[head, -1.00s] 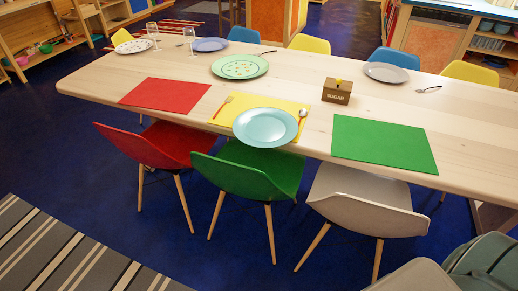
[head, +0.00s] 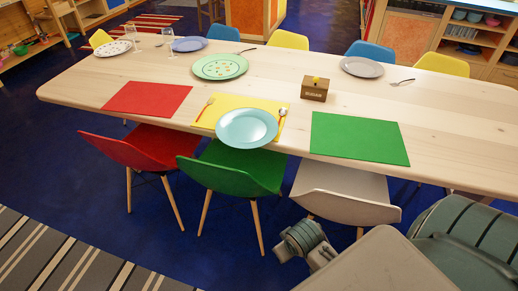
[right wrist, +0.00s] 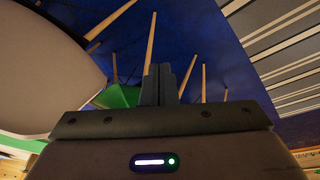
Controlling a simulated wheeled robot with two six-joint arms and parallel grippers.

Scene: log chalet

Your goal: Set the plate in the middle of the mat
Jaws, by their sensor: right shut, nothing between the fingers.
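A light blue plate (head: 247,127) lies on the front part of the yellow mat (head: 236,101), and its near rim reaches past the table's front edge. A fork (head: 205,108) lies at the mat's left side and a spoon (head: 282,117) at its right side. My right gripper (right wrist: 162,72) is shut and empty in the right wrist view, with chair legs and blue floor beyond it. In the head view my right arm is low at the right, below the table and apart from the plate. My left gripper is out of view.
A red mat (head: 147,98) lies left and a green mat (head: 358,138) right of the yellow one. A sugar box (head: 314,89) and a green patterned plate (head: 220,67) stand behind. Green (head: 235,170) and white (head: 345,192) chairs are tucked at the table's front.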

